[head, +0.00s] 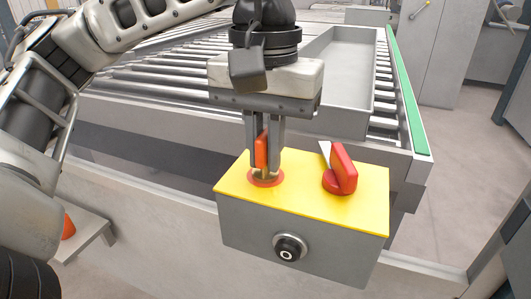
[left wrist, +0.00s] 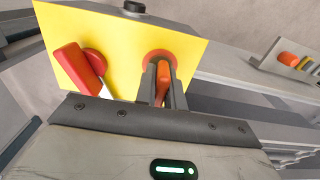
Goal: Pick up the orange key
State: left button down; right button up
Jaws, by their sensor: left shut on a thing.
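The orange key (head: 261,150) stands upright in a round lock with a red-orange ring (head: 266,181) on the yellow top of a grey control box (head: 305,197). My left gripper (head: 265,170) comes down from above and is shut on the key, its fingers on either side of it. In the left wrist view the key (left wrist: 164,82) shows between the two fingers (left wrist: 163,95), over the ring (left wrist: 158,54). The key's lower end is partly hidden by the fingers and the lock. My right gripper does not show in either view.
A red rotary switch (head: 341,169) stands on the yellow top, right of the key. A black button (head: 289,248) is on the box front. Behind lie a roller conveyor (head: 160,75) and a grey tray (head: 343,75). A small shelf (head: 90,238) holds an orange object (head: 68,227).

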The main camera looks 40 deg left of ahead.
pick_arm(q)
jog(key=shift+r, duration=0.1)
jog(key=shift+r, duration=0.45)
notch_tip(320, 180, up, 3)
jog(key=shift+s+d+f, duration=0.1)
jog(key=shift+f, duration=0.1)
jog(key=s+d+r, duration=0.2)
jog(key=s+r, duration=0.2)
jog(key=s, duration=0.2)
jog(key=s+d+r+p, duration=0.1)
jog(key=s+d+r, duration=0.1)
jog(key=s+r, duration=0.3)
jog(key=shift+s+d+r, duration=0.2)
jog(key=shift+s+d, duration=0.05)
jog(key=shift+s, duration=0.8)
